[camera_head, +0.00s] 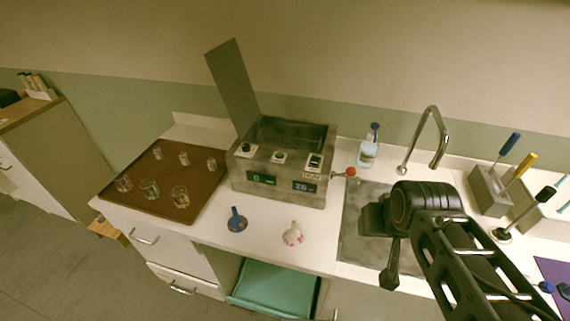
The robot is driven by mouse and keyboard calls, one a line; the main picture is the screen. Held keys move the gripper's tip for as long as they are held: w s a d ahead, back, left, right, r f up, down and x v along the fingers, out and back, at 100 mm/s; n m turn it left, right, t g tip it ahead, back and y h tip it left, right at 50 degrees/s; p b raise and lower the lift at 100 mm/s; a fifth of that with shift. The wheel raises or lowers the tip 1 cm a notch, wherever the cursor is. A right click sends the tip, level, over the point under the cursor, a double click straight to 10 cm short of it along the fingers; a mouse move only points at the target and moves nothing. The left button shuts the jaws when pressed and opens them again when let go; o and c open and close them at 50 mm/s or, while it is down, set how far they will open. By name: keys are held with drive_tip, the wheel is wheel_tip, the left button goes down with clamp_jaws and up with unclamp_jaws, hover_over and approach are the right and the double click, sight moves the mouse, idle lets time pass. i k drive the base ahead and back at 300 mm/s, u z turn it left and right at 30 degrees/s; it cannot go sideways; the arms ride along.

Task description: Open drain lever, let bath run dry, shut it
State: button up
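The bath (250,165) is a grey metal box on the white counter, with its lid (232,82) standing open at the left. Its front has knobs, a switch and two small lit displays. A drain lever with a red knob (351,172) sticks out from its right side, above the sink's left edge. I cannot tell if the lever is open or shut, and the water level is not clear. My gripper (390,276) points down over the sink, to the right of and nearer than the lever, apart from it. Its finger opening cannot be made out.
The sink (361,245) with a curved faucet (437,122) lies right of the bath. A brown tray (140,183) with several glass beakers is at left. A blue funnel-like item (236,222) and a white one (292,235) stand in front. A bottle (368,150) stands behind the lever.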

sight(350, 171)
drive_tip(key=z, duration=0.65)
drive_tip(key=k, duration=1)
drive_tip(key=u, duration=0.7)
drive_tip(key=i, duration=1)
drive_tip(key=z, duration=0.05)
